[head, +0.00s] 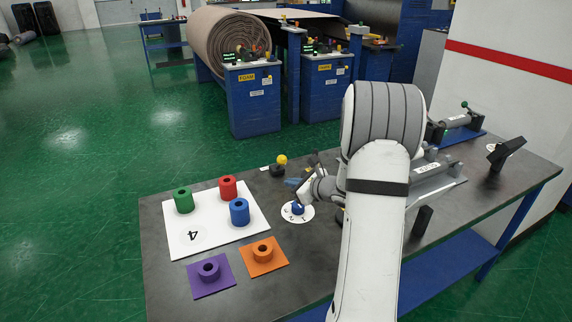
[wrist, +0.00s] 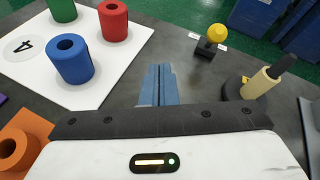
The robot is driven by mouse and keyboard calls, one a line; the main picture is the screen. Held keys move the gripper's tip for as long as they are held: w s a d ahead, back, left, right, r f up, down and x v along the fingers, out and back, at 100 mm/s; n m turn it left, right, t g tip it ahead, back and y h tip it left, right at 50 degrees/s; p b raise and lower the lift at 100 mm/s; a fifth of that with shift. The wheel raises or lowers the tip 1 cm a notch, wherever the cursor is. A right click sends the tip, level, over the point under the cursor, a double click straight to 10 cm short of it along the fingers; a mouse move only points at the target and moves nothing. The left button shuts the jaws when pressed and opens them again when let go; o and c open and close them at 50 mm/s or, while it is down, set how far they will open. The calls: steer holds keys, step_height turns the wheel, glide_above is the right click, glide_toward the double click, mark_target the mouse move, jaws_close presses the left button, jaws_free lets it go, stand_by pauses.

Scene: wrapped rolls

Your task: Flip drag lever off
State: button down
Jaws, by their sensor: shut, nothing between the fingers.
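A small lever with a yellow ball knob (head: 282,159) stands on a black base near the back edge of the table, with a white label beside it. It also shows in the wrist view (wrist: 217,33), ahead and to the right of my fingers. The label is too small to read, so I cannot tell whether this is the drag lever. Another lever with a cream handle and dark tip (wrist: 262,80) stands on a round dark base at the right of the wrist view. My gripper (head: 291,182) has its blue fingers (wrist: 158,70) together and empty, apart from both levers.
A white board (head: 200,245) carries green, red and blue cylinders left of my gripper. Orange (head: 262,253) and purple (head: 210,275) pieces sit in front. Metal fixtures stand at right.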

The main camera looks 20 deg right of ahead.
steer(key=d+f+m+h, duration=0.1)
steer(key=d, duration=0.1)
steer(key=d+f+m+t+h, duration=0.1)
steer(key=d+m, duration=0.1)
steer(key=d, duration=0.1)
steer(key=w+d+f+m, duration=0.1)
steer(key=d, duration=0.1)
steer(key=shift+d+m+h, duration=0.2)
steer(key=shift+m+h, duration=0.1)
steer(key=shift+h, duration=0.1)
steer(key=p, duration=0.3)
glide_toward(280, 163)
steer(key=f, duration=0.1)
steer(key=w+f, duration=0.1)
steer(key=f, duration=0.1)
steer(key=w+d+f, duration=0.1)
steer(key=f, duration=0.1)
steer(key=shift+w+d+f, duration=0.1)
steer(key=shift+w, duration=0.1)
steer(key=shift+w+r+p, duration=0.45)
steer(key=shift+w+r, duration=0.15)
steer(key=shift+w, duration=0.35)
steer(key=shift+w+a+r, duration=0.15)
steer(key=shift+w+a, duration=0.15)
steer(key=shift+w, duration=0.25)
